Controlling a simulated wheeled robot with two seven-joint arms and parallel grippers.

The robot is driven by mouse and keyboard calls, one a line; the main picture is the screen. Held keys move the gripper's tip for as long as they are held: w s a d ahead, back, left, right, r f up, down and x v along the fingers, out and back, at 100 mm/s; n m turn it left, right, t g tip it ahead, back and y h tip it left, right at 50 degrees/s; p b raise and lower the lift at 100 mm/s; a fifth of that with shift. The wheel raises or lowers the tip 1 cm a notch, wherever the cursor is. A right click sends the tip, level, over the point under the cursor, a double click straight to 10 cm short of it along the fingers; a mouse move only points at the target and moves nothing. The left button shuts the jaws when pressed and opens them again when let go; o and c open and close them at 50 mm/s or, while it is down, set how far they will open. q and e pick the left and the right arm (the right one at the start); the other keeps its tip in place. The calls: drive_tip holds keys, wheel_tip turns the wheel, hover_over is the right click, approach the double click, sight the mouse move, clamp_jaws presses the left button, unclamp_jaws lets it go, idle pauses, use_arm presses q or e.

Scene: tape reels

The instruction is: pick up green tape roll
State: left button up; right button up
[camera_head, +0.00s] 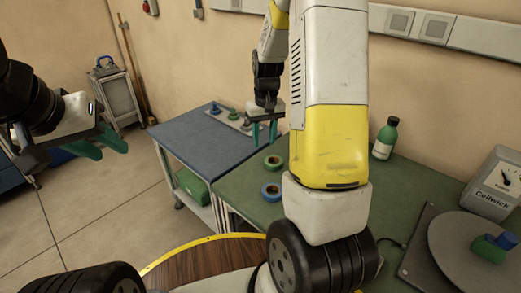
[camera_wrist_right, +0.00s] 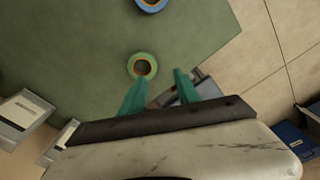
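The green tape roll (camera_head: 267,163) lies flat on the green tabletop, and a ring with a green rim and tan core also shows in the right wrist view (camera_wrist_right: 131,62). My right gripper (camera_head: 264,139) hangs above the table just behind the roll, fingers pointing down, apart and empty. In the right wrist view its teal fingertips (camera_wrist_right: 159,75) are spread, and the roll appears just beyond the left-hand finger. A blue tape roll (camera_head: 264,191) lies in front of the green one, also in the wrist view (camera_wrist_right: 150,6). My left gripper (camera_head: 112,152) is open and empty over the floor.
A blue-topped table (camera_head: 190,138) adjoins on the left, with a small rack (camera_head: 232,121) holding coloured pieces.

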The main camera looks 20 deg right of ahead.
sight(267, 162)
drive_tip(key=f, duration=0.3)
drive_tip(key=d+f, duration=0.1)
drive_tip(key=f, duration=0.6)
drive_tip(key=shift+w+d, duration=0.15)
drive_tip(key=shift+w, duration=0.05)
clamp_jaws()
